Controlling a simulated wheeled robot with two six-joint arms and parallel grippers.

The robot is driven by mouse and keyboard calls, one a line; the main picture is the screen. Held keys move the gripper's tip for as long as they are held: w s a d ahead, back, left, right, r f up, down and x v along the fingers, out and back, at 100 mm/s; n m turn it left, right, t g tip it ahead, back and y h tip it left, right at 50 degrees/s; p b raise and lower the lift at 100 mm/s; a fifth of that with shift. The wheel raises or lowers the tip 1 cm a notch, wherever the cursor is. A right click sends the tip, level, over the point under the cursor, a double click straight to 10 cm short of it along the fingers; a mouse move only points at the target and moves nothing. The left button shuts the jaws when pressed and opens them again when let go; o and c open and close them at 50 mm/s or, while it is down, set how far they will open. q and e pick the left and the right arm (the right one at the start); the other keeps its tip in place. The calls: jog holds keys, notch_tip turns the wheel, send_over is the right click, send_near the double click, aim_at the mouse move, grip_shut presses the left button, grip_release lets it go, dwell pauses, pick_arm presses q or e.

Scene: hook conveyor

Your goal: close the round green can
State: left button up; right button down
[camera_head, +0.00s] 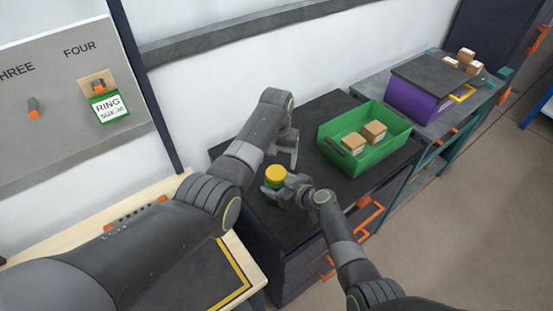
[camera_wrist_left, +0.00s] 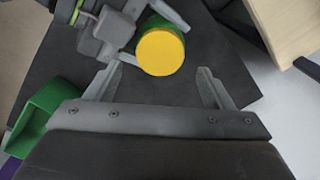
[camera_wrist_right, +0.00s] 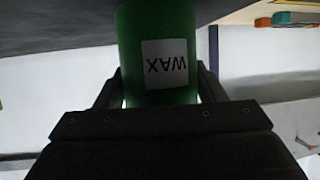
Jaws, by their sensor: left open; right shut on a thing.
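The round green can (camera_head: 270,186) stands on the dark cabinet top with a yellow lid (camera_head: 275,173) over its top. The can shows a white WAX label in the right wrist view (camera_wrist_right: 160,55). My right gripper (camera_head: 287,189) is shut on the can's side. My left gripper (camera_head: 283,153) is open and empty, behind and above the can. In the left wrist view the yellow lid (camera_wrist_left: 161,52) lies just beyond the fingertips of my left gripper (camera_wrist_left: 160,78). Whether the lid is fully seated cannot be told.
A green bin (camera_head: 336,162) with brown boxes stands on the cabinet top (camera_head: 316,211) to the right. A purple crate (camera_head: 408,100) with a dark cover stands further right. A board with pegs (camera_head: 60,90) is at left.

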aim_at(276, 172)
pick_arm(q)
jog(key=n, duration=0.2)
jog(key=r+n, duration=0.1)
jog(key=n, duration=0.1)
jog(key=shift+r, duration=0.2)
jog(key=n, duration=0.2)
jog(key=r+n, duration=0.1)
jog(key=n, duration=0.2)
jog(key=shift+s+r+n, duration=0.2)
jog(key=shift+r+n, duration=0.2)
jog(key=shift+f, duration=0.1)
jog(key=shift+f, duration=3.9)
